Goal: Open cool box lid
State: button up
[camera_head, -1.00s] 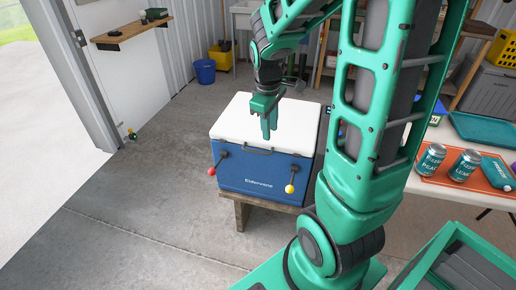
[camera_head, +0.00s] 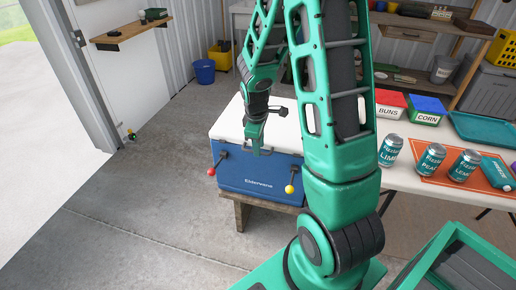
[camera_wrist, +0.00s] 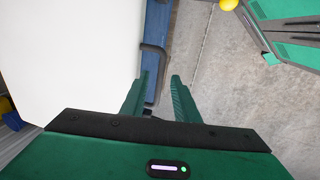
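The cool box (camera_head: 235,172) has a blue body and a white lid (camera_head: 228,122), which is shut. It stands on a low wooden bench. A dark handle sits at the lid's front edge; in the wrist view this handle (camera_wrist: 152,62) lies just beyond the fingertips, nearer the left finger. My gripper (camera_head: 261,151) points down at the box's front top edge, with a gap between its fingers and nothing between them. It also shows in the wrist view (camera_wrist: 161,76). I cannot tell whether a finger touches the handle. My gripper hides part of the front edge in the head view.
A table (camera_head: 400,180) with cans (camera_head: 390,150) and boxes stands at right. The wooden bench (camera_head: 238,197) supports the box.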

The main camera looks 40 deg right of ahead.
jog(key=shift+d+f, duration=0.1)
jog(key=shift+f, duration=0.6)
grip_shut()
jog(key=shift+w, duration=0.1)
jog(key=shift+d+r, duration=0.1)
jog(key=shift+r, duration=0.05)
